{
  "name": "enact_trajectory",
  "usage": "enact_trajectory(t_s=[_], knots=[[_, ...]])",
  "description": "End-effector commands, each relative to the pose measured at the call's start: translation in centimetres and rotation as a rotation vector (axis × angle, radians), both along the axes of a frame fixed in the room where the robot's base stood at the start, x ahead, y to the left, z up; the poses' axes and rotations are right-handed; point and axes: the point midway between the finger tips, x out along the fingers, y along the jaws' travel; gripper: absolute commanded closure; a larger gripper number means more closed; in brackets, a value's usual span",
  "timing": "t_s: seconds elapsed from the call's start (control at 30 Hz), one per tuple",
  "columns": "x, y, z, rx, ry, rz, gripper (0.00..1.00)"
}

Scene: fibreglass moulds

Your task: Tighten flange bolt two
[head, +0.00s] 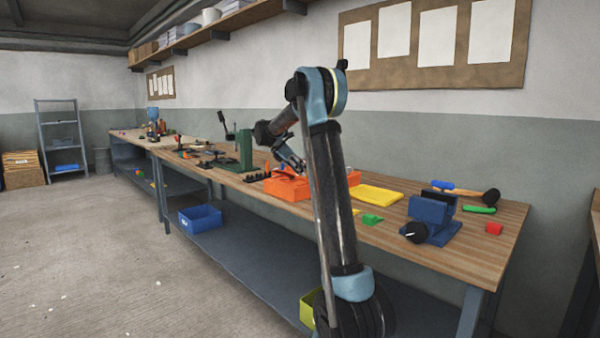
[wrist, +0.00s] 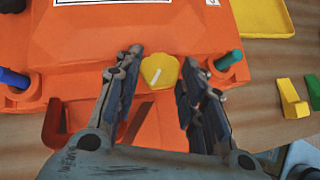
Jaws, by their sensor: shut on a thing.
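An orange mould (head: 290,187) lies on the wooden bench, and its flange fills much of the wrist view (wrist: 110,35). In the wrist view a yellow bolt head (wrist: 160,72) with a white line mark stands at the middle of the flange. My gripper (wrist: 162,60) has its two fingers on either side of this head and is shut on it. A blue bolt (wrist: 14,79) sits in the flange at left, and a teal bolt (wrist: 229,60) at right. In the head view my gripper is small over the mould, and the bolts cannot be made out.
A yellow tray (head: 376,195) lies right of the mould. A green press (head: 244,150) stands left of the mould.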

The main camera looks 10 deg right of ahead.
Motion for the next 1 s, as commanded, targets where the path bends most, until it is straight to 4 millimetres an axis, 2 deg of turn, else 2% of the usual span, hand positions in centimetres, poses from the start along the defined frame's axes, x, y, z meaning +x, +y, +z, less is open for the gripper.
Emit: enact_trajectory(t_s=[0.63, 0.67, 0.73, 1.0], knots=[[0.36, 0.22, 0.04, 0.001, -0.003, -0.058, 0.87], [0.36, 0.22, 0.05, 0.001, -0.003, -0.057, 0.61], [0.34, 0.21, 0.03, 0.001, -0.003, -0.058, 0.45], [0.23, 0.12, 0.03, 0.001, -0.002, -0.06, 0.43]])
